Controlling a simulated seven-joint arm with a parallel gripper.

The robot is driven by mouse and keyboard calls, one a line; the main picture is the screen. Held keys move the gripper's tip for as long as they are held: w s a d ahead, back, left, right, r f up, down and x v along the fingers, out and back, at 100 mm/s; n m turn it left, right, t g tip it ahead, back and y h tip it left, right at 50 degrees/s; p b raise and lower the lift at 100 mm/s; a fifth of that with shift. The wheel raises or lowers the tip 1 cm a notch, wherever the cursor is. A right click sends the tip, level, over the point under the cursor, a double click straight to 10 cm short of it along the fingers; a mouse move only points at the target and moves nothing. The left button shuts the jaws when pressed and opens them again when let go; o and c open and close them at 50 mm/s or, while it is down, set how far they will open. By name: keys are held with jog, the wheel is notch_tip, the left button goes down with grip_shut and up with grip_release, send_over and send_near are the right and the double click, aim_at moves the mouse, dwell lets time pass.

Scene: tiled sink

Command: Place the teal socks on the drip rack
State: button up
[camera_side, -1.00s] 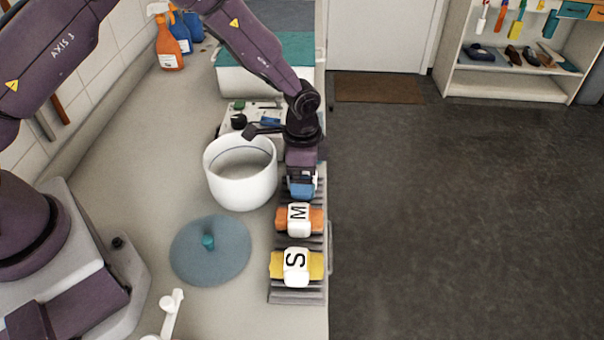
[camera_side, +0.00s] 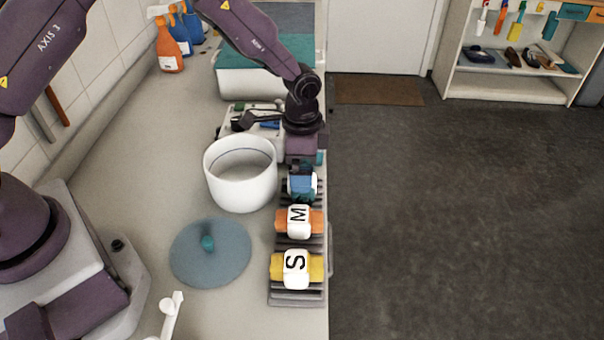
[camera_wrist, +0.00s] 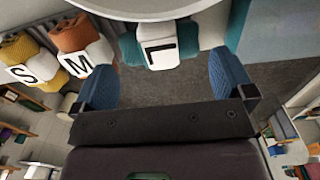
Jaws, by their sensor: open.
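The teal socks (camera_wrist: 129,49), with a white band marked L, lie in line with the other socks, apparently on the slatted grey drip rack (camera_side: 297,297). My gripper (camera_wrist: 162,68) is open, its two blue fingers spread to either side of the teal socks in the wrist view, with visible space beside each. In the side view my gripper (camera_side: 302,184) hangs over the rack's far part and hides most of the teal socks. I cannot tell the exact height between the fingertips and the socks.
Orange socks marked M (camera_side: 316,222) and yellow socks marked S (camera_side: 317,266) lie on the rack's nearer part. A white pot (camera_side: 240,185) stands close to the rack's left. Its blue-grey lid (camera_side: 212,265) lies nearer. A teal-topped box stands behind. The rack borders the counter's right edge.

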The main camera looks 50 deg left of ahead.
notch_tip(320, 180, up, 8)
jog(key=shift+r, duration=0.15)
jog(key=s+a+r+n+t, duration=0.25)
jog(key=s+r, duration=0.25)
jog(key=r, duration=0.5)
jog(key=s+a+r+n+t, duration=0.1)
jog(key=s+r+n, duration=0.1)
jog(key=s, duration=0.4)
jog(key=s+a+r+n+t, duration=0.1)
jog(key=s+a+r+n, duration=0.1)
jog(key=s+r, duration=0.2)
jog(key=s+a+r+n+t, duration=0.1)
jog(key=s+a+r+n, duration=0.1)
jog(key=s, duration=0.7)
jog(key=shift+s+a+r, duration=0.25)
jog(key=shift+r, duration=0.5)
jog(key=shift+n, duration=0.25)
